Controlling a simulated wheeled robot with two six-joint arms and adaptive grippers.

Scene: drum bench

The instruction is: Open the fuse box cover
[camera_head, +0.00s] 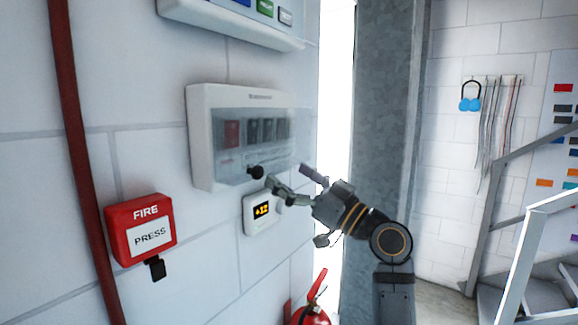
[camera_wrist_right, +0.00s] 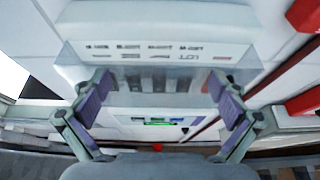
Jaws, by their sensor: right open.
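The fuse box (camera_head: 200,135) is a white case on the white block wall. Its clear cover (camera_head: 275,155) lies over a row of dark switches and one red one, and looks shut. A round black knob (camera_head: 256,172) sticks out near the cover's lower edge. My right gripper (camera_head: 290,178) is open and empty in front of the cover's lower right part, one fingertip close to the knob; I cannot tell if they touch. In the right wrist view the open fingers (camera_wrist_right: 162,102) stand either side of the clear cover (camera_wrist_right: 162,68). My left gripper is not in view.
A red fire call box (camera_head: 141,230) and a red pipe (camera_head: 75,140) are at left. Another white panel (camera_head: 235,22) hangs above. A fire extinguisher (camera_head: 312,312) stands below; a grey steel column (camera_head: 385,100) is at right.

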